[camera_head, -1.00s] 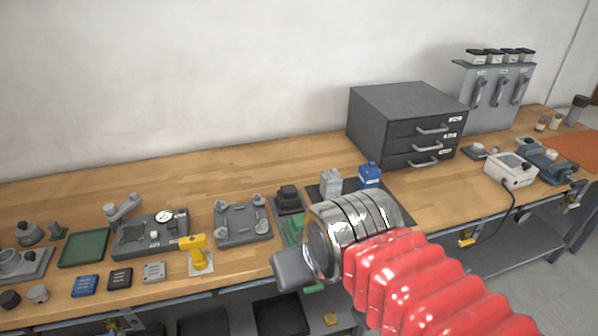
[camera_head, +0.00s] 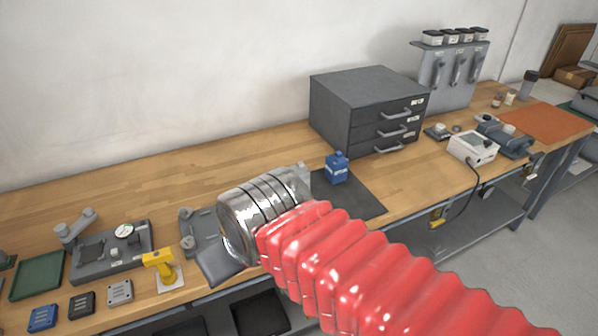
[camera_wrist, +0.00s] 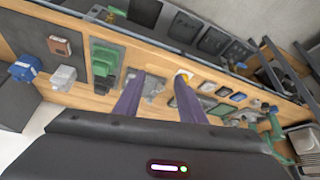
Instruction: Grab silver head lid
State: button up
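A small silver-grey block (camera_wrist: 63,79), which looks like the silver head piece, stands beside a blue block (camera_wrist: 25,68) in the wrist view. In the head view only a sliver of the silver block (camera_head: 304,173) shows behind my chrome wrist, left of the blue block (camera_head: 336,168). I cannot tell a separate lid on it. My gripper (camera_wrist: 160,77) has its two purple fingers apart with nothing held between them. It hovers above the bench around the grey fixture plate (camera_wrist: 152,87), to the right of the silver block in the wrist view. The fingers are hidden in the head view.
A dark drawer cabinet (camera_head: 365,110) stands behind the blue block. A yellow tool (camera_head: 160,265), a grey fixture with a dial (camera_head: 110,250) and a green tray (camera_head: 38,276) lie at left. A green part (camera_wrist: 105,62) stands between silver block and fingers in the wrist view.

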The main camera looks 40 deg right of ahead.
jog(key=shift+o, duration=0.7)
jog(key=shift+f, duration=0.15)
jog(key=o, duration=0.6)
jog(key=a+f+m, duration=0.1)
jog(key=w+f+m+y, duration=0.1)
jog(key=m, duration=0.1)
jog(key=a+f+m+g+y, duration=0.1)
jog(key=shift+w+a, duration=0.2)
jog(key=shift+a, duration=0.1)
jog(key=w+d+f+m+t+y, duration=0.1)
jog(key=w+d+m+t+y, duration=0.35)
jog(key=w+m, duration=0.85)
jog(key=d+f+m+t+h, duration=0.1)
jog(key=d+m+h, duration=0.2)
jog(key=d+m, duration=0.4)
jog(key=s+d+f+m+t+h, duration=0.1)
jog(key=d+m+h, duration=0.3)
jog(key=d, duration=0.9)
jog(key=s+d+f+m+t+h, duration=0.1)
jog(key=d+f+m+t+h, duration=0.1)
jog(key=d+m, duration=0.8)
jog(key=shift+f+m+t+h, duration=0.2)
jog(key=shift+m+t+h, duration=0.35)
jog(key=shift+h, duration=0.1)
jog(key=shift+d, duration=0.1)
